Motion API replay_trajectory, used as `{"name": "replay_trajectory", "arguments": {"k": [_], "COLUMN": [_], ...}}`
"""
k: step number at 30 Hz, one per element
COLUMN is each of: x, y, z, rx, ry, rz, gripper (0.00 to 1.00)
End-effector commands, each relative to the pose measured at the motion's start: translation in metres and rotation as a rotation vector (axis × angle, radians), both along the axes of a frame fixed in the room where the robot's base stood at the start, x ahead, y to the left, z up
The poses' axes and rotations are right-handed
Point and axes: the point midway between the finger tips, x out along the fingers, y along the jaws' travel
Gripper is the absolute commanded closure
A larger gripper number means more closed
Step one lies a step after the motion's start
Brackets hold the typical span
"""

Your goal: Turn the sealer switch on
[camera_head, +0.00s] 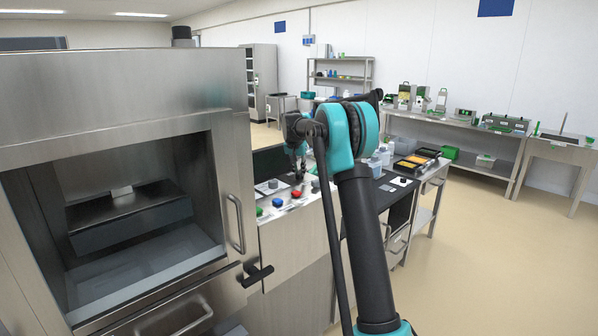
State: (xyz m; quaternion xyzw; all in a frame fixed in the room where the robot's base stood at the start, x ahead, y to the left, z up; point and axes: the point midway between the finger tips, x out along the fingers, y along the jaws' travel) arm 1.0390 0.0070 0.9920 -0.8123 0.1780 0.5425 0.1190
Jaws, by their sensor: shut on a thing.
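The sealer (120,95) is a large steel machine with an open chamber, filling the left of the head view. Its sloping control panel (275,228) at the right side carries a green button (259,212), a blue button (278,203) and a red button (296,194). My gripper (299,174) points down over the far part of this panel, just behind the red button. It is small and dark, and its fingers look shut on the sealer switch. The switch itself is mostly hidden by the fingers, so its position cannot be told.
A round grey disc (268,187) lies left of my gripper. A black lever handle (256,273) and a vertical door handle (235,222) stick out from the sealer. Tables with trays (409,166) stand behind my arm. The floor at right is clear.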

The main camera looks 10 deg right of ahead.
Motion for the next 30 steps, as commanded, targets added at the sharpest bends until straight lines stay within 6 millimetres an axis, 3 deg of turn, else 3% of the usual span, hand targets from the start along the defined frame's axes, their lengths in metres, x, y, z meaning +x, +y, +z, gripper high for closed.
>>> {"name": "replay_trajectory", "arguments": {"k": [30], "x": [0.0006], "y": [-0.0062], "z": [0.0002], "rx": [0.001], "ry": [-0.001], "rz": [0.906], "gripper": [1.00]}}
